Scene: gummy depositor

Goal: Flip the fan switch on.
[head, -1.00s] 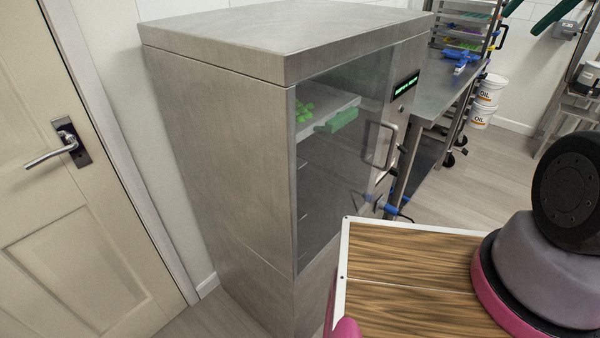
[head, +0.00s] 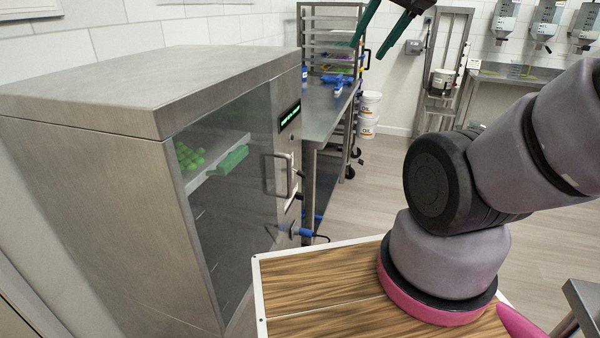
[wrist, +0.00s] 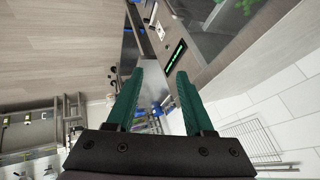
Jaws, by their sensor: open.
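A steel cabinet (head: 70,180) with a glass door stands at the left in the head view. Its front panel carries a lit green display (head: 290,116), also seen in the wrist view (wrist: 175,55). A small round knob (head: 292,139) sits below the display, and a dark lever-like part (head: 300,174) sticks out lower down. I cannot tell which part is the fan switch or how it is set. My gripper (head: 377,40) has green fingers, open and empty, high in front of the back wall and apart from the panel. The wrist view shows the open fingers too (wrist: 160,76).
Green gummies (head: 188,155) lie on a tray behind the door glass. A door handle (head: 276,174) and a blue valve (head: 300,231) stick out at the front. A steel table (head: 325,110) and white buckets (head: 368,115) stand beyond. The floor at centre right is open.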

